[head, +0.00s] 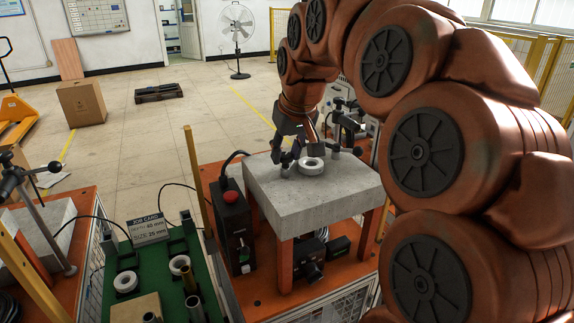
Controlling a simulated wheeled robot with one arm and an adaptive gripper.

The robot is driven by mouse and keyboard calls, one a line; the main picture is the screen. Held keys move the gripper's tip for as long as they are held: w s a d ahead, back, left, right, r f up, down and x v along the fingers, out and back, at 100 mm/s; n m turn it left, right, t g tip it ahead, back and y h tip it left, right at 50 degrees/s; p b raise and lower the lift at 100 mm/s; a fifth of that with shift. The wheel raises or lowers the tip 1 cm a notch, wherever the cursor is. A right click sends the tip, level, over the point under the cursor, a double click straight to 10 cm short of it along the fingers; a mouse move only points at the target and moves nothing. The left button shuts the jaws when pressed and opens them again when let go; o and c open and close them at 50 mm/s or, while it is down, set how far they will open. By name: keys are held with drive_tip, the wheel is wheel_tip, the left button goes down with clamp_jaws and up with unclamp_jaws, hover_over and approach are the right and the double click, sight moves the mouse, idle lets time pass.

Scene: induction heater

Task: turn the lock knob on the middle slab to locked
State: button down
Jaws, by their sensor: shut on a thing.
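The middle slab (325,203) is a thick grey block on orange legs, in the centre of the head view. My gripper (286,163) reaches down to its top from above, near the back left part. It is shut on the lock knob, which the fingers almost wholly hide, so its turn position cannot be read. A pale metal ring (311,166) lies on the slab just right of the fingers. A dark fixture with a post (347,126) stands at the slab's back right.
A black control box (234,228) with a red button stands left of the slab. A green bench (160,262) with rings, tubes and a job card (147,228) is at the lower left. My arm fills the right side.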

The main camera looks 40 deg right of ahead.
drive_tip(key=m+b, duration=0.1)
drive_tip(key=m+h+b, duration=0.1)
drive_tip(key=m, duration=0.1)
drive_tip(key=m+b, duration=0.1)
drive_tip(key=shift+a+f+m+g+h, duration=0.1)
drive_tip(key=shift+f+m+g+h, duration=0.2)
drive_tip(key=shift+g, duration=0.1)
drive_tip(key=shift+w+a+r+m+g+h+b, duration=0.1)
drive_tip(key=shift+m+g+h+b, duration=0.2)
drive_tip(key=shift+m, duration=0.7)
drive_tip(key=shift+w+r+m+g+h+b, duration=0.15)
drive_tip(key=shift+m+g+b, duration=0.25)
drive_tip(key=shift+m, duration=0.6)
drive_tip(key=shift+s, duration=0.1)
drive_tip(key=c, duration=0.8)
unclamp_jaws()
drive_tip(key=shift+o, duration=0.2)
drive_tip(key=v, duration=0.7)
drive_tip(key=shift+r, duration=0.25)
drive_tip(key=shift+s+a, duration=0.1)
drive_tip(key=shift+a, duration=0.15)
